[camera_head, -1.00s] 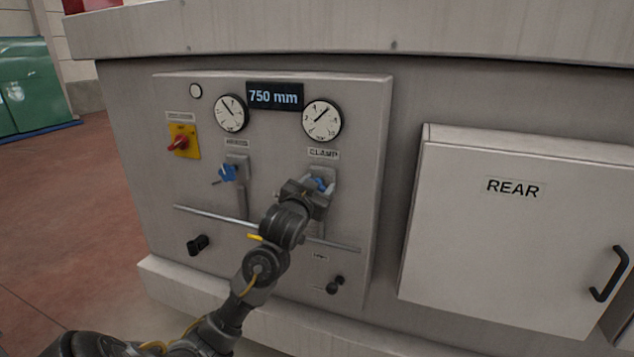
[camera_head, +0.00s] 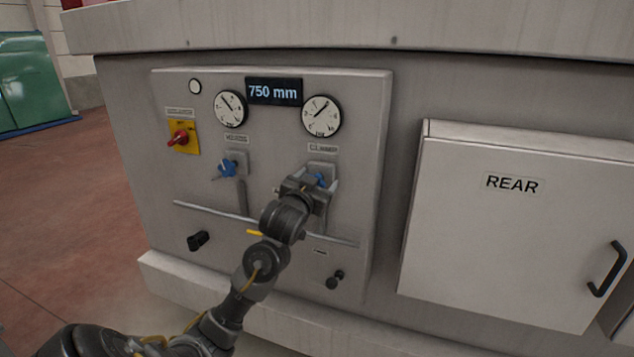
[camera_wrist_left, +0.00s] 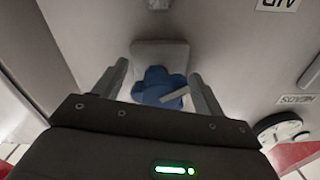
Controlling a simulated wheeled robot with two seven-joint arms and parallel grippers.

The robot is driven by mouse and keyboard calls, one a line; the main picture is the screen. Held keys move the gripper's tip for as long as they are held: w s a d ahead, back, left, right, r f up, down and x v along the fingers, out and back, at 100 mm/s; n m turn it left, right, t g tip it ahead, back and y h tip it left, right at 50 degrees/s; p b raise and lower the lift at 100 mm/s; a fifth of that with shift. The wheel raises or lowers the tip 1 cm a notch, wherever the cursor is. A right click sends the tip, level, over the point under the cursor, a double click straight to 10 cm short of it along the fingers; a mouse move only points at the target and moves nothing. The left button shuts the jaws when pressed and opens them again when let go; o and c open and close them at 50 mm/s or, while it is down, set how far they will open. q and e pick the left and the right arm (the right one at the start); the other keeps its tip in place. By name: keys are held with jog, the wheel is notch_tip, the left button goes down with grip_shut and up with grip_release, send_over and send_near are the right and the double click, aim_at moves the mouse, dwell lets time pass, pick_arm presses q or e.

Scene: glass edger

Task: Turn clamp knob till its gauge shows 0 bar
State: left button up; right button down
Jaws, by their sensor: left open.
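The blue clamp knob (camera_head: 319,179) sits on the panel under the CLAMP label (camera_head: 323,148), partly hidden by my gripper in the head view. My left gripper (camera_head: 322,184) is open in front of it. In the left wrist view the knob (camera_wrist_left: 160,87) is a lobed blue handle with a pale pointer, between the two spread fingers (camera_wrist_left: 155,88) with clear space at each side. The clamp gauge (camera_head: 321,116) is a round white dial above the label; its needle points to the upper right, too small to read exactly. My right gripper is not in view.
A second blue knob (camera_head: 227,169) with its own gauge (camera_head: 230,108) lies to the left. A red-and-yellow switch (camera_head: 182,138) is further left. A horizontal rail (camera_head: 200,212) crosses the panel below. A REAR door (camera_head: 510,240) stands at right.

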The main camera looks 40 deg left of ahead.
pick_arm(q)
jog(key=p+v, duration=0.1)
jog(key=v, duration=1)
jog(key=shift+w, duration=0.1)
dwell(0.4)
